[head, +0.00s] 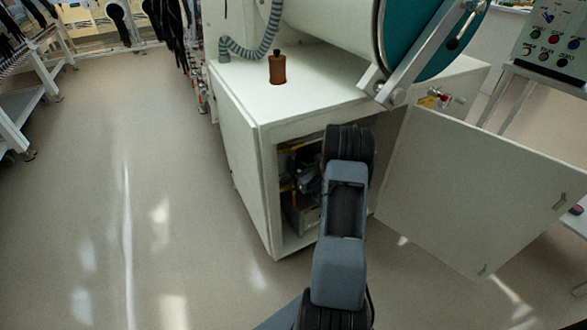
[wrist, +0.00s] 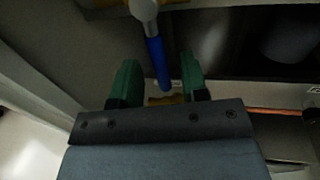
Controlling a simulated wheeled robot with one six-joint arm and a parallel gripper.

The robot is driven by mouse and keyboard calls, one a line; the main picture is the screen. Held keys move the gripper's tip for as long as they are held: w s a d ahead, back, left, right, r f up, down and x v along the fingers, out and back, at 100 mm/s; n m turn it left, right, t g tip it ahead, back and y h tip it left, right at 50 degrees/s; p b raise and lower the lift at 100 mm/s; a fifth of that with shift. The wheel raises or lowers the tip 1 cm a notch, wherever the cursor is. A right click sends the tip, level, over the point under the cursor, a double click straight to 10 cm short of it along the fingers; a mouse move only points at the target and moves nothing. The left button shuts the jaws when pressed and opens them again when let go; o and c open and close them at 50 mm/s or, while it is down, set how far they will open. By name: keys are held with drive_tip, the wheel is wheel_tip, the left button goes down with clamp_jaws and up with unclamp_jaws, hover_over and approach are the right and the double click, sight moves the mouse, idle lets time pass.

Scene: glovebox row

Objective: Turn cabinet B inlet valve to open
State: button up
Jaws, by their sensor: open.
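In the wrist view my gripper (wrist: 159,77) is open, with one green finger on each side. A blue lever handle (wrist: 155,60) with a grey rounded end lies between the fingers in the picture; I cannot tell whether either finger touches it. A brass-coloured piece (wrist: 165,99) shows just below the blue handle, partly hidden by my gripper. In the head view my arm reaches into the open white cabinet (head: 250,165), and my gripper is hidden there. No cabinet letter is readable.
The cabinet's door (head: 480,195) stands open at the right. A brown bottle (head: 278,70) stands on the cabinet top, near the glovebox's teal round door (head: 425,40). A small red-handled fitting (head: 440,98) is at the right side. The floor at left is clear.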

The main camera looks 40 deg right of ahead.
drive_tip(key=shift+w+a, duration=0.1)
drive_tip(key=shift+w, duration=0.95)
clamp_jaws()
